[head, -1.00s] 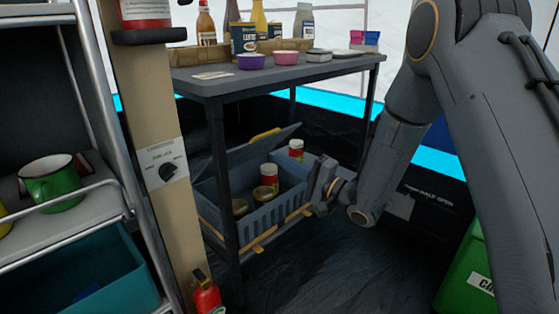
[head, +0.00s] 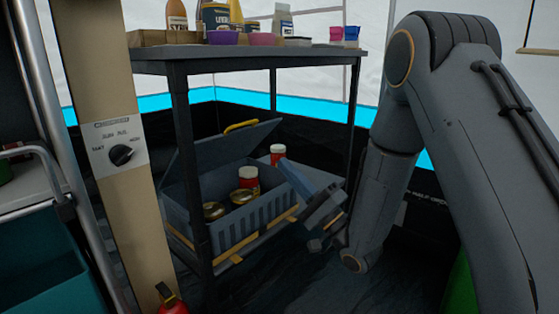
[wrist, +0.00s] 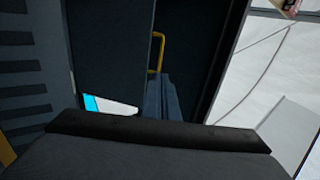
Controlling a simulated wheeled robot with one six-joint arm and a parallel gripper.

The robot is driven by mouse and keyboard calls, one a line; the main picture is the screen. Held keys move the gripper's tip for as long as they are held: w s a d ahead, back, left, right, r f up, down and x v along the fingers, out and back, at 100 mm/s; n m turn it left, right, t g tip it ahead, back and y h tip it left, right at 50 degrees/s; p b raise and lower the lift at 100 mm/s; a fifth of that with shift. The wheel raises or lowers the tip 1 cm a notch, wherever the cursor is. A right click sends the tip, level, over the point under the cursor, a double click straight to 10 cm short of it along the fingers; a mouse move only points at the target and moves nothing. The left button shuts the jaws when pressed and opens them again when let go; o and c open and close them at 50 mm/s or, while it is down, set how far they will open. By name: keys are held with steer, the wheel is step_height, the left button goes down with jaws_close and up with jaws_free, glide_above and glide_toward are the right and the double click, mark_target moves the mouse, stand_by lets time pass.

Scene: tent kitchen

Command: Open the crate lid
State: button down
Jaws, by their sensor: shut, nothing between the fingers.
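The blue-grey crate (head: 240,222) sits on the lower shelf under the table. Its lid (head: 215,155) is raised and tilted up from the left side, with a yellow handle (head: 241,126) on its upper edge. Jars and cans show inside. My gripper (head: 283,165) is shut and empty at the crate's right side, its fingers pointing up and left toward the space below the lid's raised edge. In the wrist view my fingers (wrist: 162,100) point toward the yellow handle (wrist: 158,52). Whether they touch the lid cannot be told.
The table top (head: 240,52) with bottles and bowls is above the crate. A table leg (head: 190,165) stands in front of the crate's left part. A beige post (head: 105,150) and red extinguisher (head: 172,302) stand at left. The front floor is clear.

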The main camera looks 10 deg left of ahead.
mark_target(247, 124)
steer(key=p+x, duration=0.4)
steer(key=p, duration=0.5)
steer(key=shift+d+r, duration=0.15)
steer(key=p, duration=0.2)
steer(key=shift+a+r+p, duration=0.15)
steer(key=shift+a+p, duration=0.1)
steer(key=shift+p, duration=0.1)
steer(key=b+x, duration=0.4)
steer(key=x, duration=0.4)
steer(key=shift+w+a, duration=0.3)
steer(key=shift+r, duration=0.2)
